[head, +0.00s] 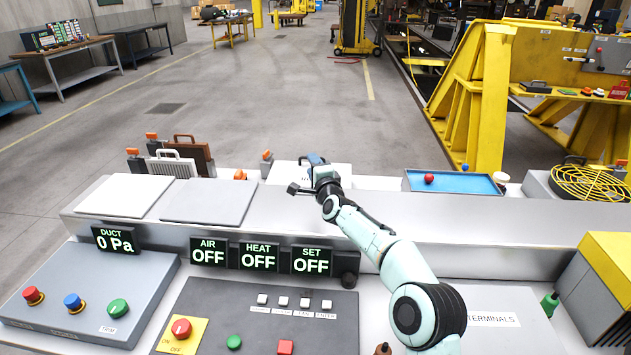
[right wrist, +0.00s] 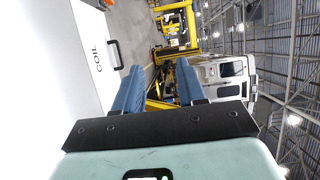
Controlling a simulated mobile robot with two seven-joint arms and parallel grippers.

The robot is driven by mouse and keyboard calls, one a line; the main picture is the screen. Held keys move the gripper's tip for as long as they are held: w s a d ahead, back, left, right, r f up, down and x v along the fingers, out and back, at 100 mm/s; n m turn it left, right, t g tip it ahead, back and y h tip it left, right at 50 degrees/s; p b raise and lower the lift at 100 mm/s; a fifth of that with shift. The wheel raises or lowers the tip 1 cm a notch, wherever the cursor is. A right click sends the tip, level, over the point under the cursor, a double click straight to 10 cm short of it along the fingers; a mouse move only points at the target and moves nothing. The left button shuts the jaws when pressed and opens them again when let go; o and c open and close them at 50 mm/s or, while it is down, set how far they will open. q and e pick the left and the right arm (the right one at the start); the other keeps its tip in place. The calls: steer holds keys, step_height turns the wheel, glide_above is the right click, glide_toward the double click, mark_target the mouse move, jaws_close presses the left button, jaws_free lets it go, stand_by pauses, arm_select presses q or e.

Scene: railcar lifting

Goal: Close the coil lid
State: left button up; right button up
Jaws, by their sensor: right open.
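The coil lid (right wrist: 75,55) is a white panel marked "COIL" with a dark handle (right wrist: 115,53) at its edge. It fills the left of the right wrist view. In the head view, a white panel (head: 341,172) shows behind my right gripper, partly hidden by it; its exact tilt is hard to tell. My right gripper (head: 315,162) is over the back of the console, beside this panel. Its two blue fingers are apart and empty in the right wrist view (right wrist: 158,80), near the lid's handle but apparently not gripping it. My left gripper is out of view.
Two flat pale plates (head: 127,196) (head: 208,202) lie on the console's left. A blue tray (head: 450,182) with a red ball stands to the right, near a yellow round grille (head: 590,182). Buttons and OFF displays (head: 258,256) fill the front.

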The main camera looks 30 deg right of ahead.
steer(key=shift+b+v, duration=0.45)
steer(key=shift+v, duration=0.7)
